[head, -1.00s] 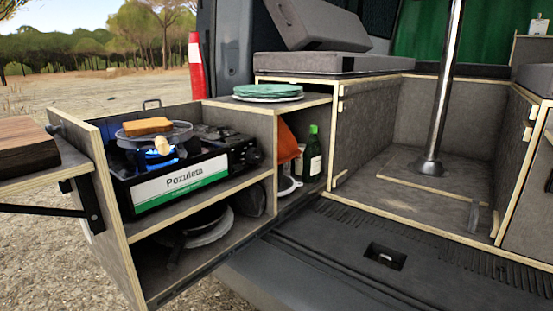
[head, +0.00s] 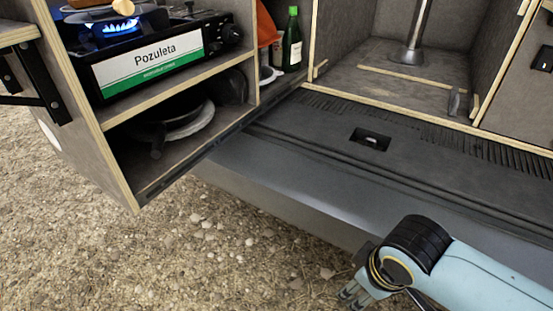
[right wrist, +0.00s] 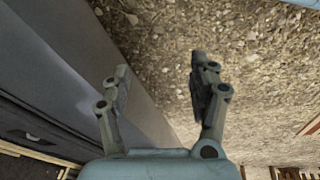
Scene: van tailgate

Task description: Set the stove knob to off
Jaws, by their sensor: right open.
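The camping stove (head: 150,62) with its "Pozuleta" label sits on the upper shelf of the pull-out unit, at the upper left of the head view. A blue flame (head: 108,28) burns on its left burner, under a pan cut off by the top edge. Dark knob shapes (head: 232,32) show at the stove's right end; their setting is too small to read. My right gripper (head: 352,294) is low over the gravel in front of the bumper, far from the stove. In the right wrist view its two fingers (right wrist: 160,66) are apart with nothing between them. My left gripper is out of view.
The van's grey bumper (head: 290,190) runs beside my right arm. Dark pans (head: 185,125) lie on the lower shelf. A green bottle (head: 292,42) stands in the compartment right of the stove. The gravel (head: 190,250) in front is clear.

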